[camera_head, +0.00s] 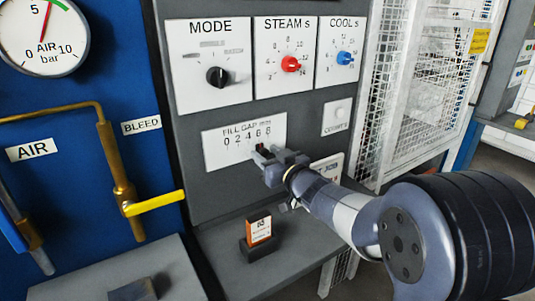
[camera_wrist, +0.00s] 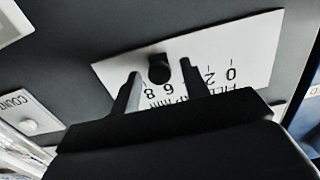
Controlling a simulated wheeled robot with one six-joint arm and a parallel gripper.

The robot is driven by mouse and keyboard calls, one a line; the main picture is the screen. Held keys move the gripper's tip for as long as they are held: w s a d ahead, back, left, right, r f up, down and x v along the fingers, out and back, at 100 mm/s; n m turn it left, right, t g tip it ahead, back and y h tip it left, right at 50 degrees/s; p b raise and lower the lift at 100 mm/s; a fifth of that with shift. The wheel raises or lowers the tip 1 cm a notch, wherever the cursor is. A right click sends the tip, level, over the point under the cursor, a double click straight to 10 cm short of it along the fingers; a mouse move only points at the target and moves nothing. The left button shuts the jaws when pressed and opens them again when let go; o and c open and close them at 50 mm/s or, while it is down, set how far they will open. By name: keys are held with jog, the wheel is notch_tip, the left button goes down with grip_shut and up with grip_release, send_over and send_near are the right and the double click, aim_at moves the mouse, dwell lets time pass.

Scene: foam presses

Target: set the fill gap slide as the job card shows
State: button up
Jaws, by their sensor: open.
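The white fill gap plate (camera_head: 222,151) is on the grey panel, with its scale of 0 2 4 6 8. It shows upside down in the wrist view (camera_wrist: 258,42). The dark slide knob (camera_wrist: 159,68) stands near the 6 and 8 end; its exact setting is unclear. My gripper (camera_head: 262,156) is at the plate's lower right and covers much of the knob. In the wrist view its open fingers (camera_wrist: 160,72) stand either side of the knob, with a gap visible. The orange and white job card (camera_head: 258,230) stands upright in a black holder; its print is too small to read.
Above are the black MODE knob (camera_head: 217,76), red STEAM knob (camera_head: 290,64) and blue COOL knob (camera_head: 345,58). A white button plate (camera_head: 337,115) is right of the scale. A yellow bleed lever (camera_head: 155,203) sticks out at left. A mesh guard (camera_head: 400,90) stands at right.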

jog(key=shift+w, duration=0.1)
jog(key=shift+c, duration=0.4)
grip_shut()
